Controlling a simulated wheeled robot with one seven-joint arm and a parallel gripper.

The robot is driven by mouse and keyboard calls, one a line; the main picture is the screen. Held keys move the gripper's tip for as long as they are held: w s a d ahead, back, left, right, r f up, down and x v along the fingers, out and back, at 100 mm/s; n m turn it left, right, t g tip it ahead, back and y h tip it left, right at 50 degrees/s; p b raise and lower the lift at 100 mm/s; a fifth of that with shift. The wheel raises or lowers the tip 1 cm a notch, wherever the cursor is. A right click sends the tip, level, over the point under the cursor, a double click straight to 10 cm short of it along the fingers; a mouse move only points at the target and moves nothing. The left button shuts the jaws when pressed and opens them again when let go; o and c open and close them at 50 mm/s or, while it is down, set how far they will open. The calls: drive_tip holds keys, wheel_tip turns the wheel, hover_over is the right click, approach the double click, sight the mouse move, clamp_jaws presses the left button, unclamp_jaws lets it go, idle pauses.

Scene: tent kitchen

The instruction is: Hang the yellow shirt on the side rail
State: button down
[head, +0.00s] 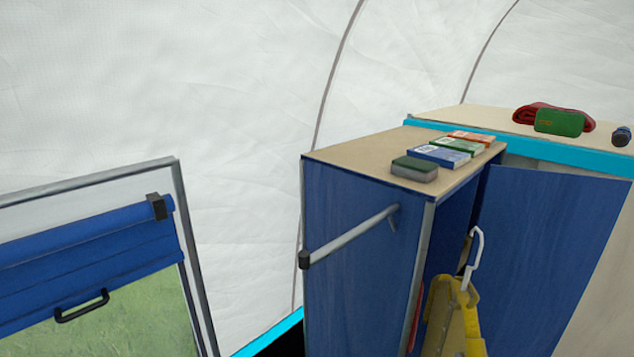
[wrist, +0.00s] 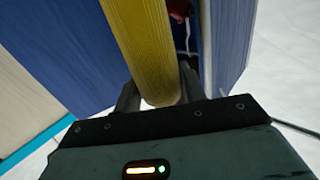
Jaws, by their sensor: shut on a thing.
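The yellow shirt (head: 445,300) hangs at the open front of the blue cabinet (head: 362,275) in the head view, low and right of centre. A white hook (head: 475,250) rises above its top. In the wrist view my gripper (wrist: 158,95) is shut on the yellow shirt (wrist: 140,40), one dark finger on each side of it. The side rail (head: 350,238) is a pale bar on the cabinet's left side panel, with a dark cap at its near end. It is bare. The shirt's lower part is out of the head view.
A blue door (head: 545,235) stands open right of the shirt. A sponge (head: 414,169) and several flat packets (head: 440,155) lie on the cabinet top. A red item (head: 415,320) shows partly behind the shirt. A framed window panel (head: 100,240) stands at left.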

drive_tip(key=shift+r, duration=0.75)
drive_tip(key=shift+f, duration=0.15)
